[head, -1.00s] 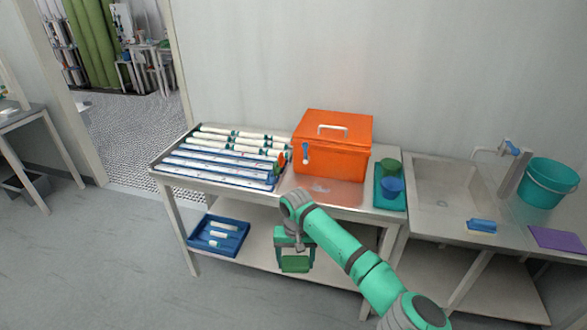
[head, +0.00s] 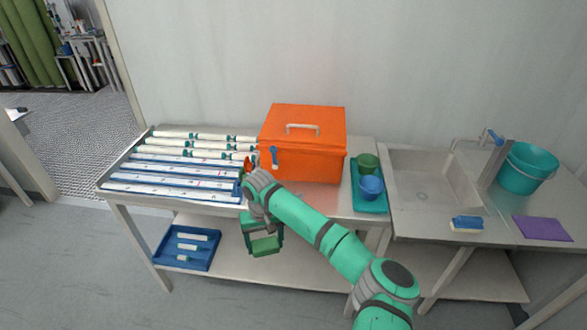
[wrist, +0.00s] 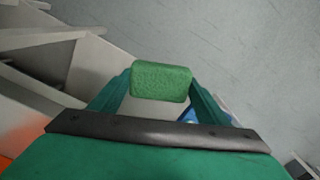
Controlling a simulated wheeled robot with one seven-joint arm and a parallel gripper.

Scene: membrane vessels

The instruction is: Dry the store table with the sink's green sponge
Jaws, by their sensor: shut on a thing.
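The green sponge (head: 264,247) is held between the fingers of my gripper (head: 263,238), in front of the table's front edge and below its top. In the wrist view the sponge (wrist: 161,80) sits across the fingertips of my gripper (wrist: 160,92), with floor behind it. The steel-topped store table (head: 338,200) carries white tubes, an orange box and a teal tray. My arm covers part of its front, so I cannot see whether the bare top there is wet.
The orange box (head: 303,150) stands mid-table, with white tubes (head: 170,182) to its left. The teal tray (head: 375,205) with two cups is right. A blue bin (head: 165,245) sits on the lower shelf. The sink (head: 425,180), blue-and-cream sponge (head: 467,223), bucket (head: 527,168) and purple cloth (head: 541,228) are farther right.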

